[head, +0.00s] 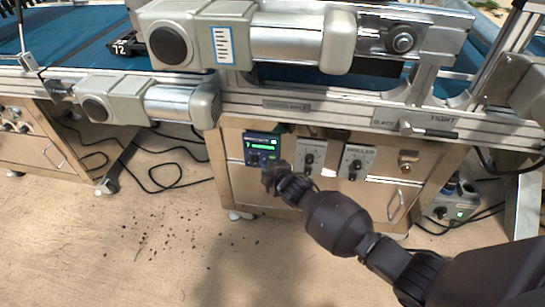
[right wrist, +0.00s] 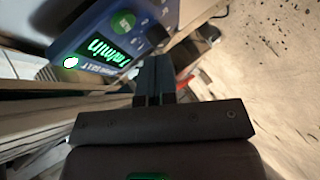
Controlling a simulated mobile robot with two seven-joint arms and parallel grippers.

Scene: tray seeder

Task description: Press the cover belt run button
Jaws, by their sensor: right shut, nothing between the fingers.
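The blue control box (head: 262,147) with a lit green display is on the front of the cabinet under the conveyor. In the right wrist view the box (right wrist: 92,22) appears tilted at the upper left. It has a green round button (right wrist: 123,22) and a small bright round light or button (right wrist: 71,62) beside the display. I cannot read which is the run button. My right gripper (head: 268,172) is shut and empty, just below the box in the head view. Its fingers (right wrist: 155,63) point toward the box's lower edge; contact cannot be told. My left gripper is out of view.
Two grey panels with black knobs (head: 310,157) (head: 356,162) sit right of the box. The conveyor rail (head: 300,108) and motors (head: 150,103) overhang above. Black cables and scattered dark crumbs lie on the floor (head: 150,215).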

